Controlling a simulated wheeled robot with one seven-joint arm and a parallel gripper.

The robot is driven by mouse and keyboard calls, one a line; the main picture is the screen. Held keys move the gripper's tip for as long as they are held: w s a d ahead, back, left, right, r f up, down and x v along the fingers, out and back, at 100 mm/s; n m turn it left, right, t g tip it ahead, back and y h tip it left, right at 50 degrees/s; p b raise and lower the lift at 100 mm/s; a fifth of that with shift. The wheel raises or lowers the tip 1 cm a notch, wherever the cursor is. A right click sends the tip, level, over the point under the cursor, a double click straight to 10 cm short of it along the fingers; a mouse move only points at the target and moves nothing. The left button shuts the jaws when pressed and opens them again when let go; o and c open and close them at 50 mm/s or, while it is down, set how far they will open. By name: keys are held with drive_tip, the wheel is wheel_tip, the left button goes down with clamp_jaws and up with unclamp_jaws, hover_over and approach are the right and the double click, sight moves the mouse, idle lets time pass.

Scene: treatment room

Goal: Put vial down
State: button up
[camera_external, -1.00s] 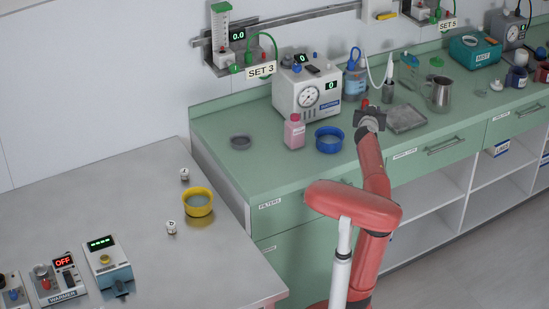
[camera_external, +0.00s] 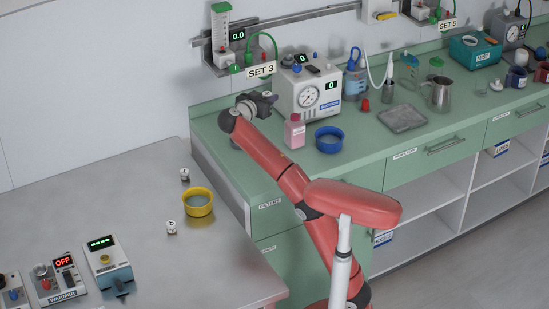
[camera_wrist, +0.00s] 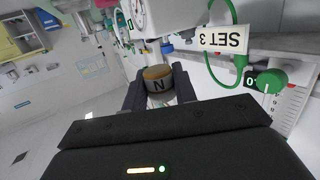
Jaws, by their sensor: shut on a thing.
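My gripper (camera_external: 262,101) is over the left end of the green counter, beside the suction machine. In the wrist view my gripper (camera_wrist: 157,76) is shut on a vial (camera_wrist: 158,86) with a tan top and a dark band marked "N". The vial is held between the two fingertips. In the outside view I cannot make the held vial out, and whether it touches anything below does not show. Two small white-labelled vials stand on the grey table, one behind (camera_external: 184,175) and one in front (camera_external: 171,228) of the yellow dish (camera_external: 198,203).
The suction machine (camera_external: 307,92), a pink bottle (camera_external: 294,132) and a blue dish (camera_external: 329,139) stand right of my gripper. A grey tray (camera_external: 402,119) lies farther right. The SET 3 wall unit (camera_external: 232,50) hangs above. The grey table (camera_external: 120,195) has bare room.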

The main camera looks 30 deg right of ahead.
hover_over(249, 162)
drive_tip(key=g, duration=0.1)
drive_tip(key=shift+m+h, duration=0.3)
drive_tip(key=shift+m, duration=0.1)
wheel_tip(249, 162, down, 20)
drive_tip(key=b, duration=0.6)
drive_tip(key=shift+r+b, duration=0.1)
drive_tip(key=shift+b, duration=0.2)
drive_tip(key=shift+f+b, duration=0.25)
drive_tip(key=shift+b, duration=0.05)
drive_tip(key=o, duration=1)
drive_tip(key=shift+c, duration=0.2)
drive_tip(key=shift+r, duration=0.1)
